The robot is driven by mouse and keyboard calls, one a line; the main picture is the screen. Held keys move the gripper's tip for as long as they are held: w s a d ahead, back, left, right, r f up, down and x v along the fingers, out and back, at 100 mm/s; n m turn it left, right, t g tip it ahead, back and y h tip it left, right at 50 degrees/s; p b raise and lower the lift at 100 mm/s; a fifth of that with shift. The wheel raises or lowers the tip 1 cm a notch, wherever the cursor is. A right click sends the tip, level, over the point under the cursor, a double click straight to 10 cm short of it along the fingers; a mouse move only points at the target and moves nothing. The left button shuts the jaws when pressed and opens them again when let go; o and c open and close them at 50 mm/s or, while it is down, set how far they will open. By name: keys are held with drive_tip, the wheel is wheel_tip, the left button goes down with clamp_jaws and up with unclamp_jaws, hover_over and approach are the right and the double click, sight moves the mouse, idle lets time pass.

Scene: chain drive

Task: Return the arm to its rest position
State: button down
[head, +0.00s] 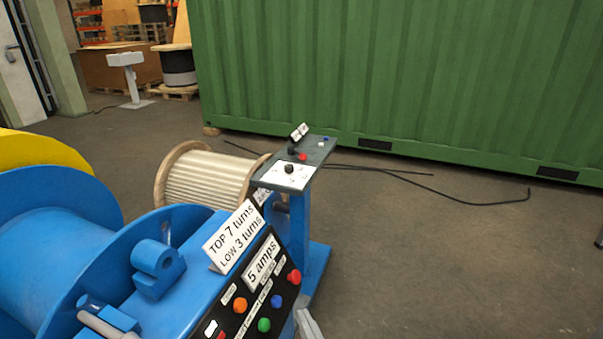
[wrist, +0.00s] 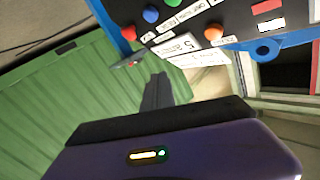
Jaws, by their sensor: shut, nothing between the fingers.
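My gripper (wrist: 157,88) shows in the wrist view as dark fingers close together, shut with nothing between them. Below it is the dark purple housing of my wrist with a small lit indicator. The blue machine's control panel (wrist: 180,22) is upside down at the top of the wrist view, apart from the fingers. In the head view the panel (head: 258,295) carries orange, green, blue and red buttons. A pale grey part shows at the bottom edge beside the panel, possibly my arm; the rest of the arm is out of that view.
A grey stand top (head: 295,163) with a knob and small switches stands behind the panel. A wooden spool (head: 205,178) is behind the machine's blue drum (head: 50,245). A green container (head: 400,75) closes the back. Black cable (head: 450,196) lies on otherwise open floor at right.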

drive_tip(key=s+d+r+h+p, duration=0.1)
drive_tip(key=s+d, duration=0.5)
drive_tip(key=s, duration=0.6)
drive_tip(key=s+d+r+m+g+h+p, duration=0.1)
drive_tip(key=s+d+r+h, duration=0.2)
drive_tip(key=s, duration=1)
drive_tip(key=s+d+r+h+p, duration=0.1)
drive_tip(key=s+d+r, duration=0.3)
drive_tip(key=s+d, duration=0.6)
drive_tip(key=shift+s+d+r+g+h, duration=0.35)
drive_tip(key=shift+s+h, duration=0.45)
drive_tip(key=shift+s, duration=0.45)
drive_tip(key=c, duration=2.1)
unclamp_jaws()
